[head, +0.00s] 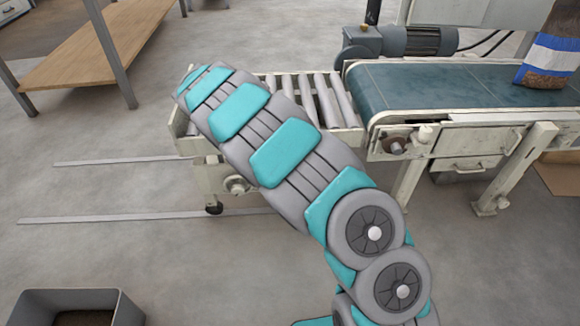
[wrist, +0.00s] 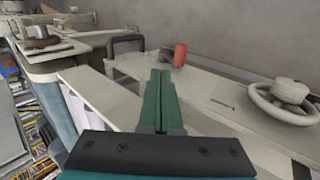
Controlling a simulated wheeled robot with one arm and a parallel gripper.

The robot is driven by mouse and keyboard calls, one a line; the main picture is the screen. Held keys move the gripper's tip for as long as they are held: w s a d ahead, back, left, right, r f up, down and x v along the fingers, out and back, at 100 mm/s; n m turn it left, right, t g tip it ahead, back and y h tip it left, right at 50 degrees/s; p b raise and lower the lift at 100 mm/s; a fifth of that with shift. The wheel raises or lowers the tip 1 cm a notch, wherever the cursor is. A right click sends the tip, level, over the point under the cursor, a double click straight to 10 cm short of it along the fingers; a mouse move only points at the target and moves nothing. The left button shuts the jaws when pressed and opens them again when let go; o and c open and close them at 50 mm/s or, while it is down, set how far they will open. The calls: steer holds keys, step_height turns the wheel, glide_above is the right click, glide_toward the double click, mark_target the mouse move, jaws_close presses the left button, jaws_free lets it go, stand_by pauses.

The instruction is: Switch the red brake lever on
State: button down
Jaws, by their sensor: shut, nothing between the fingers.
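The red brake lever (wrist: 180,55) shows in the wrist view as a short upright red grip above a pale machine frame, just right of and beyond my fingertips. Its lower part and pivot are not clear. My gripper (wrist: 161,76) has its green fingers together with nothing between them. The fingers appear apart from the red grip, though the depth between them is hard to judge. In the head view my arm stretches over the roller conveyor, and I see neither the lever nor my fingers there.
A pale handwheel (wrist: 283,98) stands right of my fingers, and a dark curved bar (wrist: 125,41) is to their left. The head view shows a roller conveyor (head: 322,100), a blue belt (head: 450,85), a bag (head: 551,50) and a grey bin (head: 125,310). Floor at left is open.

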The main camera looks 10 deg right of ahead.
steer(key=shift+v, duration=1.3)
steer(key=shift+a, duration=0.1)
steer(key=s+d+r+m+g+y+p, duration=0.25)
steer(key=s+d+r+p, duration=0.25)
steer(key=s+d+r, duration=1)
steer(key=s+a+r+n+y+p, duration=0.1)
steer(key=s+a+r+y+p, duration=0.1)
steer(key=s, duration=1.1)
steer(key=s+a+r+n+t+y+p, duration=0.1)
steer(key=s+a+r+n+y+p, duration=0.1)
steer(key=s, duration=1.1)
steer(key=shift+a+r+y+p, duration=0.55)
steer(key=shift+a+r+p, duration=0.15)
steer(key=shift+r, duration=0.2)
steer(key=shift+n, duration=0.25)
